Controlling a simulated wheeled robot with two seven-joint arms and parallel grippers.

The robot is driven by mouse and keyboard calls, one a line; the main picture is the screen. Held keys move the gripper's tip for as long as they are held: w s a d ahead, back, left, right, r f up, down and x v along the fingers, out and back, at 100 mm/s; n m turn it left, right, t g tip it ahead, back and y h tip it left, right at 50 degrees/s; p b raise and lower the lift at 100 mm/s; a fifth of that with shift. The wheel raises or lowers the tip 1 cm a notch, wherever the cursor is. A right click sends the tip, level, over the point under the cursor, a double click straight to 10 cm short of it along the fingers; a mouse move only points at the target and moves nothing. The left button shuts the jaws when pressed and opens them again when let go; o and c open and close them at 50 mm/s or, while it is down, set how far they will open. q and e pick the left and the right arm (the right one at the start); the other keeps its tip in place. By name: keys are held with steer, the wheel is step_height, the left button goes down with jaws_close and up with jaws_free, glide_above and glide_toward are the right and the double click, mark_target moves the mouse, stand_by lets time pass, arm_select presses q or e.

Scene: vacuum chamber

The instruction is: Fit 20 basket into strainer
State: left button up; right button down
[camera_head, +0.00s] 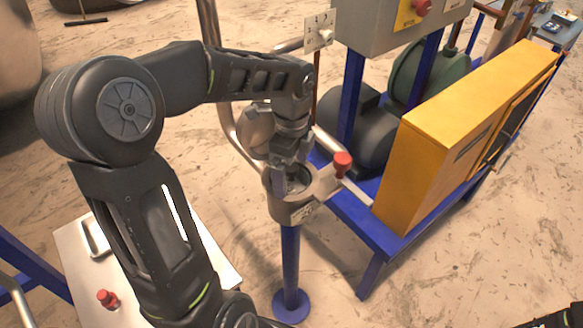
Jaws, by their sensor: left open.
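The strainer (288,212) is a grey metal cup with an open top, a small label on its front and a red-knobbed handle (342,160) at its right. It stands on a blue post with a round foot. My left gripper (291,180) points down into its mouth, with the fingertips at or just inside the rim. The gripper is open. I cannot make out the basket clearly; the gripper hides much of the strainer's inside.
A yellow cabinet (450,130) and dark pump (362,130) stand on a blue frame to the right. Metal pipes (222,105) rise behind the strainer. A pale table (85,270) with a red knob (107,298) is at lower left. Floor right of the post is clear.

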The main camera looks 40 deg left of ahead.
arm_select(q)
step_height(320, 180, up, 13)
steer(key=shift+p, duration=0.4)
stand_by(0.9)
